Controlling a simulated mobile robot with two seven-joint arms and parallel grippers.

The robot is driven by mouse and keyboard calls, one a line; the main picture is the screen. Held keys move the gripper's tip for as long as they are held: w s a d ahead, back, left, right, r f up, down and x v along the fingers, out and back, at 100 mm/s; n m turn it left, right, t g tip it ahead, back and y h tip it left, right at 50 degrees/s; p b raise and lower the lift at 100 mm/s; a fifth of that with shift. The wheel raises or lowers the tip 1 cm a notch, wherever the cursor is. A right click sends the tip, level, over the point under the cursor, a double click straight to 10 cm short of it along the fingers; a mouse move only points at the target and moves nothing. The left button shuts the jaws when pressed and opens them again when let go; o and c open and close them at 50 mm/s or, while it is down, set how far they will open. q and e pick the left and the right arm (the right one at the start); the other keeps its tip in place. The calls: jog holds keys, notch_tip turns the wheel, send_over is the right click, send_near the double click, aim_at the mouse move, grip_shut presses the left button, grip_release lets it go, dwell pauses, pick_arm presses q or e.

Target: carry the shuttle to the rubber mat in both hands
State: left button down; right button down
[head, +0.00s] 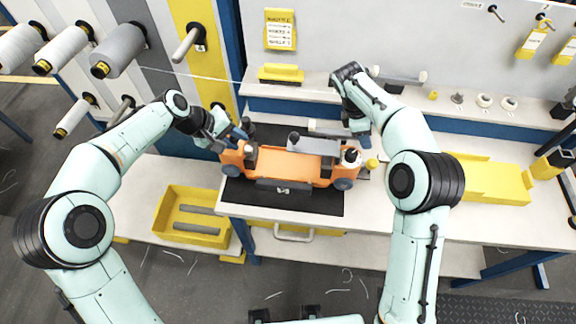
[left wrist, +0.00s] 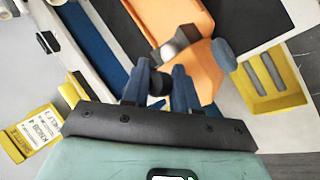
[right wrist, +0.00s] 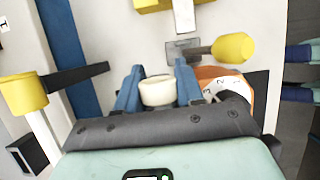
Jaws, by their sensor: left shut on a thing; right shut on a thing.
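The orange shuttle (head: 285,165) spans the middle of the head view, over the black rubber mat (head: 300,203). The mat shows in front of it and behind it; I cannot tell whether the shuttle touches it. My left gripper (head: 240,134) is shut at the shuttle's left end, where the left wrist view shows orange body (left wrist: 190,60) and a dark part between the fingers. My right gripper (head: 362,138) is at the right end; in the right wrist view a cream round part (right wrist: 158,91) sits between its fingers, with orange body (right wrist: 222,75) beside it. The fingertip contacts are partly hidden.
A yellow tray (head: 163,222) with grey rods stands at the lower left. A yellow tray (head: 497,182) lies on the right of the worktop. Thread cones (head: 118,50) stick out at upper left. A drawer handle (head: 293,234) is below the table's front edge.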

pick_arm(q)
jog(key=c, duration=1.2)
grip_release()
jog(key=shift+s+d+f, duration=0.1)
jog(key=shift+s+f, duration=0.1)
jog(key=shift+f, duration=0.15)
pick_arm(e)
jog(key=c, duration=1)
grip_release()
jog(key=shift+s+a+f, duration=0.1)
jog(key=shift+s+f, duration=0.05)
jog(key=shift+f, duration=0.25)
pick_arm(q)
jog(key=o, duration=0.3)
jog(key=shift+r, duration=0.15)
pick_arm(e)
jog(key=shift+o, duration=1.4)
jog(key=shift+r, duration=0.15)
pick_arm(q)
jog(key=shift+o, duration=0.2)
jog(key=shift+w, duration=0.1)
jog(key=shift+a+r, duration=0.3)
pick_arm(e)
jog(key=shift+r, duration=0.25)
pick_arm(q)
jog(key=v, duration=1.1)
pick_arm(e)
jog(key=v, duration=1.1)
jog(key=shift+r, duration=0.25)
